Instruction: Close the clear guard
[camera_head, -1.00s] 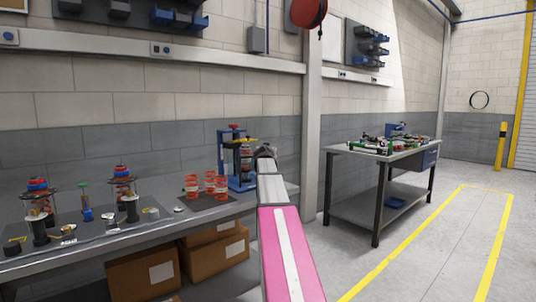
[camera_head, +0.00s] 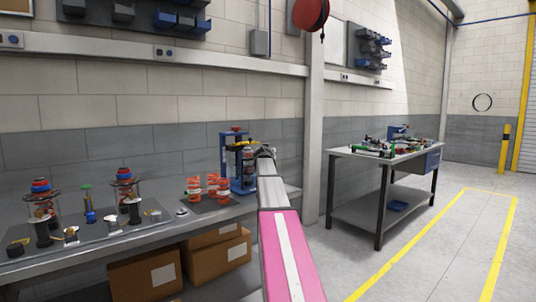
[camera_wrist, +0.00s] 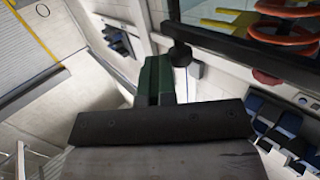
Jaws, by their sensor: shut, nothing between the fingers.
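The blue press (camera_head: 229,165) with a red knob on top stands at the right end of the long bench. A clear pane with a dark edge (camera_wrist: 240,43) shows at upper right in the wrist view, with a red coil spring (camera_wrist: 285,32) and a yellow part behind it. It appears to be the guard; how far it stands open I cannot tell. My gripper (camera_head: 267,150) is at the right side of the press in the head view, partly hidden by my arm. In the wrist view its green fingers (camera_wrist: 166,78) are together and empty, close to the pane's edge; contact is unclear.
Several orange springs (camera_head: 212,187) stand on a dark mat left of the press. Spring-and-strut assemblies (camera_head: 125,192) and small parts stand further left on the bench. Cardboard boxes (camera_head: 145,275) sit below. A second workbench (camera_head: 350,152) stands at right, with clear floor beside it.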

